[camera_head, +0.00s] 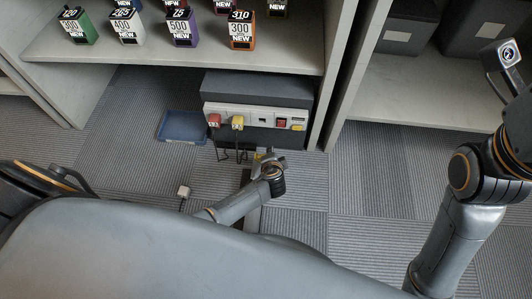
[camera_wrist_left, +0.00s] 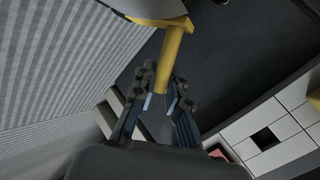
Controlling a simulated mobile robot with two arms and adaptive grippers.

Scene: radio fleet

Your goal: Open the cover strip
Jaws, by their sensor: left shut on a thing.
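A dark box-shaped unit (camera_head: 258,92) stands on the floor under the shelf. Its front carries a row of pale panels (camera_head: 262,118) with red and yellow parts; I cannot tell which piece is the cover strip. My left gripper (camera_head: 264,158) is low in front of this unit, partly hidden by its own arm. In the left wrist view, my left gripper (camera_wrist_left: 165,88) is shut on a yellow post-like handle (camera_wrist_left: 176,50) with a crossbar at its top. The pale panels (camera_wrist_left: 265,140) show at lower right there. My right arm is at the right, with its fingers not visible.
Several coloured boxes, including an orange one (camera_head: 241,30), stand on the shelf (camera_head: 180,58) above. A blue tray (camera_head: 183,126) lies on the floor left of the unit. A pale plug (camera_head: 184,191) on a cable is nearer. Dark bins (camera_head: 405,34) sit on the right shelf.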

